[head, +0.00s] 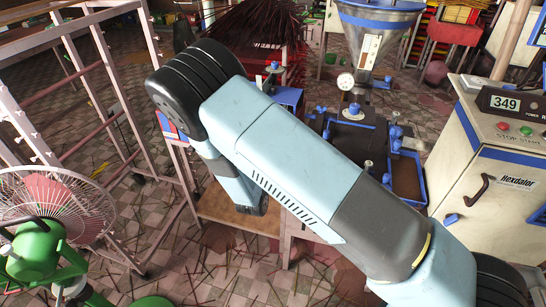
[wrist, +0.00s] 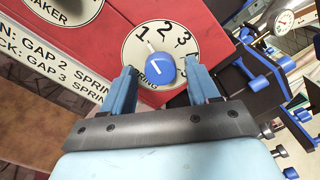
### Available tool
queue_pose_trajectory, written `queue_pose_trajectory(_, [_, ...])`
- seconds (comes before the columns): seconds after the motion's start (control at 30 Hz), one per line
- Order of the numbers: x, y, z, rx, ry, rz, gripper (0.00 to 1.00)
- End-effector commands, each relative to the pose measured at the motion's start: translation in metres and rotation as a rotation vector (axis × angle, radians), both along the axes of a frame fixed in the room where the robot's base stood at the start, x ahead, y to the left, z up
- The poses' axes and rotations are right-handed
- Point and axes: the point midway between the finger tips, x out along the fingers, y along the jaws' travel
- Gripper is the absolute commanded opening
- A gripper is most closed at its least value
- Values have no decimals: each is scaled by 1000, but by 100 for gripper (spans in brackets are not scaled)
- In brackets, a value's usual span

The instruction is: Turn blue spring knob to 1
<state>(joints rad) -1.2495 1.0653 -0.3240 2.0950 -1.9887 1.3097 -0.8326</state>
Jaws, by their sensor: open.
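The blue spring knob (wrist: 160,68) sits on a round cream dial (wrist: 133,50) on a red panel in the wrist view. The numbers 1, 2 and 3 run along the dial's upper edge, and more marks at its right are partly hidden by a finger. The knob has a white mark on its face; I cannot tell for sure which number it points to. My gripper (wrist: 161,74) is open, with one blue finger on each side of the knob and a gap visible on both sides. In the head view my arm hides the gripper and the knob.
Another dial (wrist: 66,8) and white label strips (wrist: 50,62) are on the red panel. Blue-handled machine parts (wrist: 260,72) stand close at right. In the head view, a metal rack (head: 110,75) and a green fan (head: 40,245) stand left, and a control cabinet (head: 480,165) right.

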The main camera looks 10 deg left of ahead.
Motion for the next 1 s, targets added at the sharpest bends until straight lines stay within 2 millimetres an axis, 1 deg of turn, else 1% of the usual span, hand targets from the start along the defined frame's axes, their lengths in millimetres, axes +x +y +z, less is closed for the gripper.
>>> queue_pose_trajectory(0.17, [-20,3,0,0,0,3,60])
queue_pose_trajectory(0.5, [-86,8,-1,0,1,3,60])
queue_pose_trajectory(0.7, [-118,10,-1,0,2,3,60])
queue_pose_trajectory(0.83, [-130,11,-1,0,0,3,60])
queue_pose_trajectory(1.0, [-135,11,-1,0,1,1,60])
